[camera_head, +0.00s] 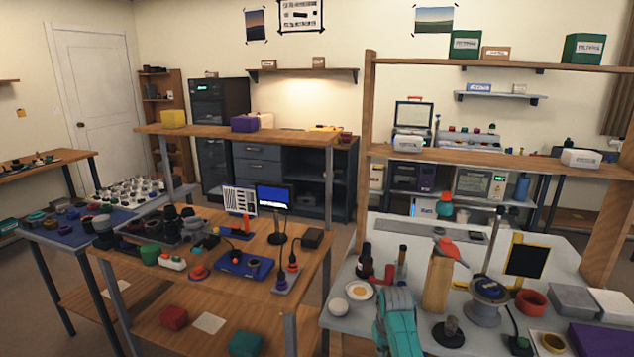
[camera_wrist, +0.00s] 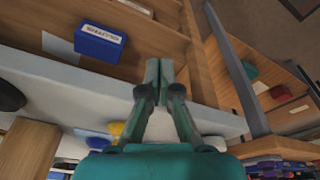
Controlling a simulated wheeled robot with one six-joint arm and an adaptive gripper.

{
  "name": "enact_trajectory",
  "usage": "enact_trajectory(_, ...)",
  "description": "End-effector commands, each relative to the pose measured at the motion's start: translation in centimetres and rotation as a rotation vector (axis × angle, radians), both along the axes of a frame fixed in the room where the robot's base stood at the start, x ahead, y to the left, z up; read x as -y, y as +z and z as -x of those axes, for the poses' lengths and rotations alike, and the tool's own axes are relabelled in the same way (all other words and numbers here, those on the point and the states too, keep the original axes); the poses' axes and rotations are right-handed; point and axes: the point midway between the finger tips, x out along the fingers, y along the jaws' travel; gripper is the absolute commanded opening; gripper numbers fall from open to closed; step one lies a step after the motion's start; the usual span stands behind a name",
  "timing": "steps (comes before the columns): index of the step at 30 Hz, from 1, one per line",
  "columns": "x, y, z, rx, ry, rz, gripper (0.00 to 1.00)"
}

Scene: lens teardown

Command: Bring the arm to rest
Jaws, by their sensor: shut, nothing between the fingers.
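My gripper (camera_wrist: 160,78) shows in the wrist view with its two teal fingers together and nothing between them. It points over the light front edge of a workbench (camera_wrist: 75,85), above a lower wooden shelf. A teal part of my own arm (camera_head: 397,322) stands at the lower middle of the head view, over the right-hand workbench. My fingertips cannot be made out in the head view.
A blue box (camera_wrist: 98,42) sits on the lower shelf. Floor shows left of the benches.

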Motion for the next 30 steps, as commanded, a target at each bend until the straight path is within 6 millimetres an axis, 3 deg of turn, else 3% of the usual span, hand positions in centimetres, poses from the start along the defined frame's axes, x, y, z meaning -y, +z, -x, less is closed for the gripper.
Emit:
enact_trajectory(1,0.0,-2.3,1.3,0.018,-0.003,-0.001,0.0)
enact_trajectory(6,0.0,-7.9,4.8,0.1,-0.017,-0.004,0.0)
enact_trajectory(15,0.1,-15.3,12.7,0.243,-0.037,-0.012,0.0)
enact_trajectory(22,0.1,-18.6,19.7,0.353,-0.054,-0.021,0.0)
enact_trajectory(30,0.1,-19.7,28.6,0.481,-0.071,-0.034,0.0)
